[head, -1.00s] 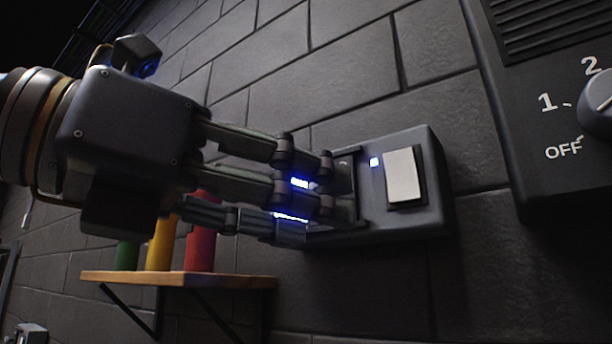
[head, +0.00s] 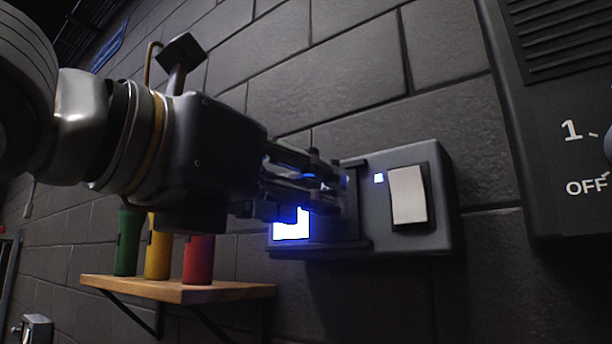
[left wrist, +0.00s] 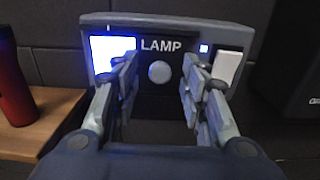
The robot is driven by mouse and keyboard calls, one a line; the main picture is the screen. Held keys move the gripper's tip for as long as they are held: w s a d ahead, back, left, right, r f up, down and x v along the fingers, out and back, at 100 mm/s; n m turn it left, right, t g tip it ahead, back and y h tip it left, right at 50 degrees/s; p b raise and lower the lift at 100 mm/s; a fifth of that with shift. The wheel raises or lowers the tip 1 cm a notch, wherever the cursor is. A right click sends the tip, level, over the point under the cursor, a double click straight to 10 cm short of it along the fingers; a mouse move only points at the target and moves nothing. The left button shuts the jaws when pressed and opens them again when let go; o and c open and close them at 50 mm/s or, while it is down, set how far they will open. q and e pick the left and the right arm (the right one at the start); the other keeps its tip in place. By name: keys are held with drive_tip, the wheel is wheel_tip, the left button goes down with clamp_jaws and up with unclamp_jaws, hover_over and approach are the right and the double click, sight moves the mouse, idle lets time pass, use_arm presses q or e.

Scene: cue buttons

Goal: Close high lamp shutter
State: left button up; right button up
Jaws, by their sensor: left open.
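The lamp unit (head: 432,232) is a dark box on the wall; the left wrist view shows its top edge (left wrist: 225,24). Its dark shutter plate, labelled LAMP (left wrist: 161,46), has a round grey knob (left wrist: 159,71) and sits right of the bright bluish-white window (left wrist: 108,50). The window also shows lit in the head view (head: 291,226), partly hidden by my fingers. My left gripper (head: 335,190) is open at the shutter. In the left wrist view its fingers (left wrist: 163,78) stand on both sides of the knob, with gaps visible. The right gripper is not in view.
A pale rocker button (head: 408,196) and small blue light (head: 379,178) are right of the shutter. A dial panel (head: 540,130) is further right. Below left, a wooden shelf (head: 180,287) holds green (head: 128,243), yellow (head: 158,252) and red (head: 199,260) cylinders.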

use_arm(q)
drive_tip(key=shift+w+d, duration=0.25)
drive_tip(key=shift+w, duration=0.1)
drive_tip(key=shift+c, duration=0.5)
clamp_jaws()
drive_tip(key=w+a+b, duration=0.2)
drive_tip(key=w+a, duration=0.1)
drive_tip(key=a, duration=0.2)
drive_tip(key=shift+w, duration=0.25)
drive_tip(key=shift+o, duration=0.5)
unclamp_jaws()
drive_tip(key=shift+w+a, duration=0.1)
drive_tip(key=shift+a, duration=0.05)
drive_tip(key=shift+w, duration=0.1)
